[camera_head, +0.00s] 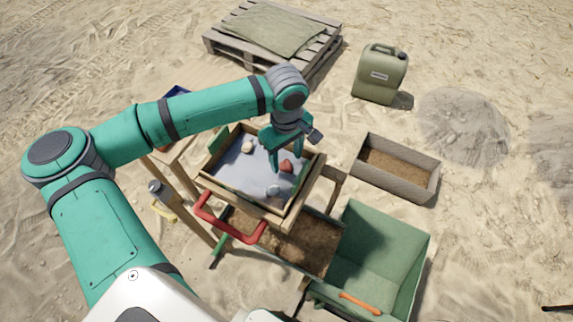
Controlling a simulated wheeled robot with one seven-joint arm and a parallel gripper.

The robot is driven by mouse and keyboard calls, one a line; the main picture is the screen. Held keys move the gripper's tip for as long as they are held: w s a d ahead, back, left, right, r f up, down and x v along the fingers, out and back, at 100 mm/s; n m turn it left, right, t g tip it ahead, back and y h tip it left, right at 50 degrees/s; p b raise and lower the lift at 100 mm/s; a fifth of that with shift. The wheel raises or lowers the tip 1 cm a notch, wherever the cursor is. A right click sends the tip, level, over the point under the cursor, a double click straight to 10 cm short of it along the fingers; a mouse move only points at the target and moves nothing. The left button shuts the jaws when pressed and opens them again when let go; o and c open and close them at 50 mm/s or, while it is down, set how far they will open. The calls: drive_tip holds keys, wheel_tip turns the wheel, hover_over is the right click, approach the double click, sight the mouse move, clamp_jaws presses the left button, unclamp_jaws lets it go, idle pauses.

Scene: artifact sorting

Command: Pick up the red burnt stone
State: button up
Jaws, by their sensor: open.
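The red burnt stone (286,166) lies in the shallow wooden tray (229,197), toward the right side of its pale grey floor. My gripper (287,167) comes down from above with its green fingers at the stone. The fingers are open, and the stone shows between or just beside them; I cannot tell which. Whether a finger touches the stone is too small to tell.
The tray also holds a pale stone (247,147) and a whitish piece (273,190). A red handle (228,222) is at its front. A green bin (384,250) and a soil box (398,166) stand right. A jerrycan (381,74) and a pallet (214,44) are behind.

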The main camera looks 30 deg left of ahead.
sight(286, 166)
drive_tip(key=shift+f, duration=1.25)
drive_tip(key=c, duration=1.1)
drive_tip(key=shift+w+r, duration=0.15)
